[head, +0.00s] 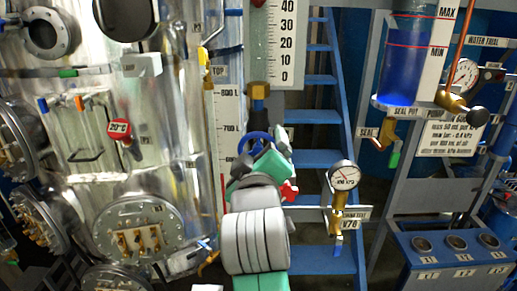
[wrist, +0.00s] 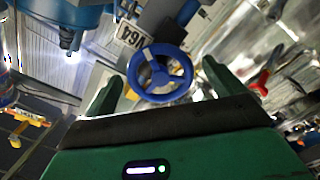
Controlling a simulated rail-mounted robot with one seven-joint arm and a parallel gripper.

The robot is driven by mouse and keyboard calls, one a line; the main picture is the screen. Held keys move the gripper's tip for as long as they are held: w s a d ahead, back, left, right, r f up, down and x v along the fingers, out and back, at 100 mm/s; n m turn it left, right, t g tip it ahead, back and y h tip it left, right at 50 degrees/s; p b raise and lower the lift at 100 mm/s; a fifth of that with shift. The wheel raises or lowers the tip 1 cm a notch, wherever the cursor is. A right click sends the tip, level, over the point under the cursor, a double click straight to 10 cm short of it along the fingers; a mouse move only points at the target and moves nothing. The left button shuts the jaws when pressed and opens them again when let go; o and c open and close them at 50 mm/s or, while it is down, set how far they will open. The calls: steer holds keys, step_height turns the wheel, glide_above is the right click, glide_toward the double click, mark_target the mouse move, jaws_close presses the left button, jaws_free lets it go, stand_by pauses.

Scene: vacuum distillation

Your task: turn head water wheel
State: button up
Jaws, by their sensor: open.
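A blue spoked handwheel (wrist: 158,73) shows in the wrist view, between and beyond the two green fingers of my gripper (wrist: 161,87). The fingers are open, one on each side of the wheel, with gaps visible; I cannot tell how far ahead the wheel is. In the head view the wheel (head: 253,139) is partly hidden behind my gripper (head: 268,157), just below a brass fitting (head: 258,92). A tag (wrist: 131,34), seen upside down, hangs beside the wheel in the wrist view; its full text is hard to read.
A metal vessel (head: 160,110) with flanges stands at the left in the head view. A red handle (head: 289,190) sits close to the right of my wrist. A pressure gauge (head: 343,176), blue stairs (head: 313,158) and a seal pot (head: 404,75) are farther right.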

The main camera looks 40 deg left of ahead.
steer(key=v, duration=0.4)
steer(key=shift+s+d, duration=0.15)
steer(key=s+d+r+m+t+h+p, duration=0.3)
steer(key=d+r+m+t+p, duration=0.45)
steer(key=d+r, duration=0.8)
steer(key=s+d+r+m+t+h+p, duration=0.2)
steer(key=s+d+r+m+h, duration=0.1)
steer(key=d, duration=0.5)
steer(key=s+d+r+m+t+h+p, duration=0.1)
steer(key=s+d+r+m+t+h, duration=0.1)
steer(key=s+d+r+m+h, duration=0.2)
steer(key=d+m+h, duration=0.2)
steer(key=d+m, duration=0.1)
steer(key=shift+d+p, duration=0.35)
steer(key=shift+w, duration=0.1)
